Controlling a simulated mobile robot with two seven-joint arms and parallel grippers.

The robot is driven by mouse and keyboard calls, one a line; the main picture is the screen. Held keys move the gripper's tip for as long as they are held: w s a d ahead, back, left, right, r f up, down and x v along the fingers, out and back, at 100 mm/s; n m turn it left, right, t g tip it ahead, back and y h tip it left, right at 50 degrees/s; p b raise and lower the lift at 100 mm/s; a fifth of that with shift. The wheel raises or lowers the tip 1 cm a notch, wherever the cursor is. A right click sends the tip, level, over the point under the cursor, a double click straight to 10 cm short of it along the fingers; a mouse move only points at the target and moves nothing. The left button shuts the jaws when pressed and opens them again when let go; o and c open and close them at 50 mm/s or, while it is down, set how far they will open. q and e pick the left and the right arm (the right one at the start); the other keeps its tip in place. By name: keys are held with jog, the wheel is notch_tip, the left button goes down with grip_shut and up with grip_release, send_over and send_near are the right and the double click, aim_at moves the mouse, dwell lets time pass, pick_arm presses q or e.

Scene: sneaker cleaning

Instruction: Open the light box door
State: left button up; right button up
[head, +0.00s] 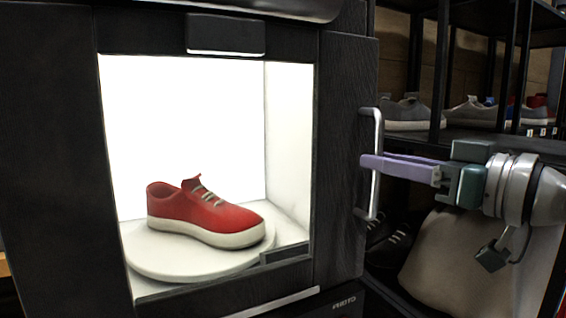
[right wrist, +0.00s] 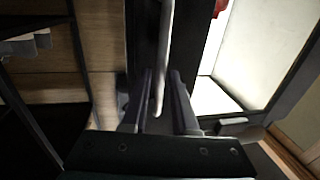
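The black light box door (head: 340,150) has a large window and appears shut. A vertical silver handle (head: 376,125) is mounted on its right side. My right gripper (head: 368,162) reaches in from the right, with its pale purple fingers level with the handle's middle. In the right wrist view, the handle (right wrist: 165,50) runs between the two fingers (right wrist: 162,85), with a narrow gap visible on each side. The fingers are open around the bar and do not look closed on it. My left gripper is not in view.
Inside the lit box, a red sneaker (head: 205,212) sits on a round white turntable (head: 165,262). A black shelf rack (head: 480,141) with several shoes stands at the right, behind my right arm. A beige rounded object (head: 450,265) is below that arm.

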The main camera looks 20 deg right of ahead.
jog(key=shift+x, duration=0.85)
jog(key=shift+c, duration=0.4)
grip_shut()
dwell(0.5)
